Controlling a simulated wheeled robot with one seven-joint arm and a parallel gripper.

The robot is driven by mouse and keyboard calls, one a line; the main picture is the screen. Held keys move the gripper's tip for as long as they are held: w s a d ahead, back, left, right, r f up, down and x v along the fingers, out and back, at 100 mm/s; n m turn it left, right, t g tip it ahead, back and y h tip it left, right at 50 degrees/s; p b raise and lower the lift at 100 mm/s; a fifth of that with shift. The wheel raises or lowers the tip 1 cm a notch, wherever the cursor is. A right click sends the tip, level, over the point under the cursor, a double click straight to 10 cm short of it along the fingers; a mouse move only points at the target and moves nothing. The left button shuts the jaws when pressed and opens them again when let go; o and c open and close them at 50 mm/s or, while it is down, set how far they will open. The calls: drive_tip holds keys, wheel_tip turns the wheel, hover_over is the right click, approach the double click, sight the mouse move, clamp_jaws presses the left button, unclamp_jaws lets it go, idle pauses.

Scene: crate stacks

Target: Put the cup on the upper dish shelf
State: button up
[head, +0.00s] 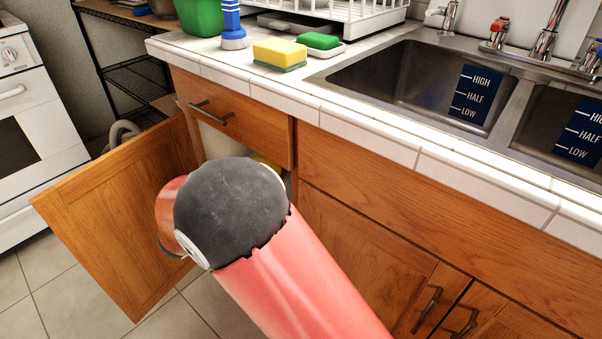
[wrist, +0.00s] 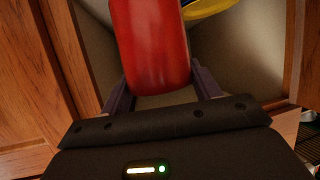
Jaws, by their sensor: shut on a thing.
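My gripper (wrist: 164,84) is in the wrist view, with a dark finger on each side of a smooth red rounded thing (wrist: 151,40). It is shut on this thing, whose far end is cut off by the top of the picture. I cannot tell from its visible side whether it is the cup. In the head view my arm hides the gripper and what it holds, in front of the open cabinet. No dish shelf can be made out for sure.
An open wooden cabinet door (head: 125,215) stands at the left, below a closed drawer (head: 232,117). A yellow thing (wrist: 208,8) is inside the cabinet. On the counter are a sponge (head: 279,53), a white dish rack (head: 345,14) and a double sink (head: 400,75).

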drive_tip(key=w+d, duration=1.2)
wheel_tip(320, 180, down, 7)
drive_tip(key=shift+r+b, duration=0.15)
drive_tip(key=shift+b, duration=0.4)
drive_tip(key=shift+w+d, duration=0.15)
drive_tip(key=shift+w, duration=0.05)
drive_tip(key=shift+f, duration=0.2)
drive_tip(key=o, duration=1.1)
drive_tip(key=shift+o, duration=0.2)
